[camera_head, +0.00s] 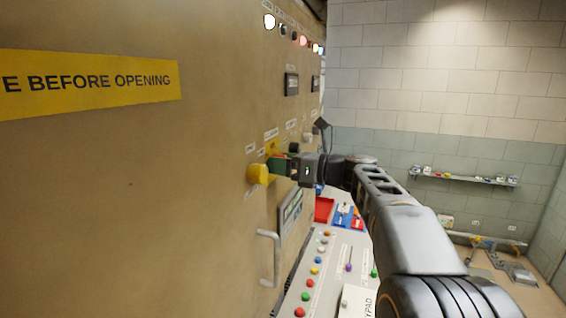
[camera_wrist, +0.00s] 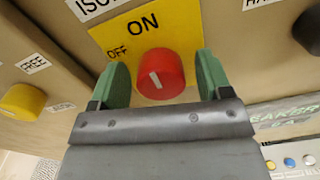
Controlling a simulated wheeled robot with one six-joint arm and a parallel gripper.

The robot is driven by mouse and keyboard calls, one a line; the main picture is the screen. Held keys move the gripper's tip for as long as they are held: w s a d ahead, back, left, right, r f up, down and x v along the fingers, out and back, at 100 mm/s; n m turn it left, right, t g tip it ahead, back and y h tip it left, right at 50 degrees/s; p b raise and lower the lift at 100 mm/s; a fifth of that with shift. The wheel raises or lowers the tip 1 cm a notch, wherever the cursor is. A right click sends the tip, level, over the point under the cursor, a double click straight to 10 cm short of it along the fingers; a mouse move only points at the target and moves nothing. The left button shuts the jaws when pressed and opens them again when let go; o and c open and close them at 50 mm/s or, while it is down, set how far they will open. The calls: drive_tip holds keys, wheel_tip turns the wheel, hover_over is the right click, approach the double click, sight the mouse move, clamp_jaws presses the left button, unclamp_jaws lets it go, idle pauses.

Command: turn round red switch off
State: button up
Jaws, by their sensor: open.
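The round red switch (camera_wrist: 160,74) sits on a yellow plate (camera_wrist: 112,34) marked ON and OFF in the wrist view. A white line on the knob's face is slightly tilted. My gripper (camera_wrist: 160,80) has its two green fingers open, one on each side of the red knob. I cannot tell whether either finger touches it. In the head view my gripper (camera_head: 280,163) is at the cabinet face, and it hides the red switch there.
A yellow knob (camera_head: 258,173) sticks out just left of my gripper; it also shows in the wrist view (camera_wrist: 22,101) near a FREE label. A black knob (camera_wrist: 308,30) is at the right. Below are a cabinet handle (camera_head: 272,255) and a button console (camera_head: 325,262).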

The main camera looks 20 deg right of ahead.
drive_tip(key=c, duration=0.9)
drive_tip(key=shift+c, duration=0.2)
drive_tip(key=n+b, duration=0.1)
drive_tip(key=n, duration=0.1)
drive_tip(key=n+b, duration=0.1)
drive_tip(key=b, duration=0.1)
drive_tip(key=shift+f+n, duration=0.2)
drive_tip(key=shift+n, duration=0.2)
drive_tip(key=n+b, duration=0.4)
drive_tip(key=n, duration=0.1)
drive_tip(key=shift+n, duration=0.3)
drive_tip(key=n+b, duration=0.2)
drive_tip(key=n, duration=0.2)
drive_tip(key=shift+s+b, duration=0.1)
drive_tip(key=shift+b, duration=0.3)
drive_tip(key=shift+n+b, duration=1.05)
drive_tip(key=shift+n, duration=1.25)
